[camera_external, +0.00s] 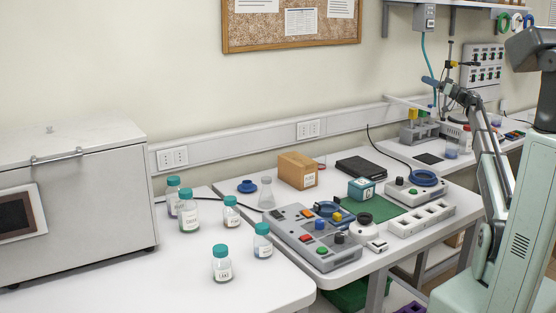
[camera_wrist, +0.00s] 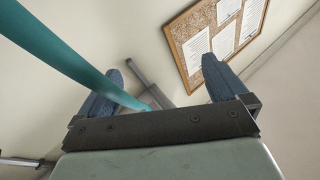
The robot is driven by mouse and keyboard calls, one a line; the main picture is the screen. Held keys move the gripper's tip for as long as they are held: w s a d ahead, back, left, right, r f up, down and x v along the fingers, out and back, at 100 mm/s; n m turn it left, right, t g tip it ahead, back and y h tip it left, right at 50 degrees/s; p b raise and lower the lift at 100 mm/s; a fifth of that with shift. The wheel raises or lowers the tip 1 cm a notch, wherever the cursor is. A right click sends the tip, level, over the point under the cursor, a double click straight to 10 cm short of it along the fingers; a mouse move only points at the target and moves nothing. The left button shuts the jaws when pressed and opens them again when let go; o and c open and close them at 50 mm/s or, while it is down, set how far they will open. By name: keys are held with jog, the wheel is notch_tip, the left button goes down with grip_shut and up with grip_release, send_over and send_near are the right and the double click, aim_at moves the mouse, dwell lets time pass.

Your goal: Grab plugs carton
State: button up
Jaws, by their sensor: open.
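A brown cardboard carton (camera_external: 297,171) stands on the middle bench behind the control box. A small teal box with a white label (camera_external: 361,189) stands to its right at the green mat. I cannot read which of the two holds plugs. My gripper (camera_external: 430,82) is raised above the benches, to the right of both boxes and far from them. In the wrist view, my gripper (camera_wrist: 163,66) has its two blue fingers spread wide with no object held between them. Neither box shows in the wrist view.
A teal hose (camera_wrist: 65,50) passes close by my fingers. On the middle bench are a control box with coloured buttons (camera_external: 316,237), a black flat case (camera_external: 360,166) and a blue-ringed device (camera_external: 415,190). Several teal-capped bottles (camera_external: 187,211) stand on the left bench.

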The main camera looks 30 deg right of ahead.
jog(key=w+a+f+g+y, duration=0.1)
jog(key=w+a+f+g, duration=0.2)
jog(key=a, duration=0.5)
jog(key=w+a+f+g, duration=0.2)
jog(key=w+a, duration=0.3)
jog(key=a, duration=0.3)
jog(key=m+g+h, duration=0.3)
jog(key=g+h, duration=0.6)
jog(key=h, duration=0.2)
send_near(298, 159)
jog(key=x, duration=0.7)
jog(key=shift+w+d+r, duration=0.15)
jog(key=shift+w+d, duration=0.15)
jog(key=shift+w, duration=0.05)
jog(key=shift+x, duration=2.65)
jog(key=shift+s+a+f, duration=0.15)
jog(key=shift+f, duration=0.15)
jog(key=shift+c, duration=0.4)
jog(key=c, duration=0.7)
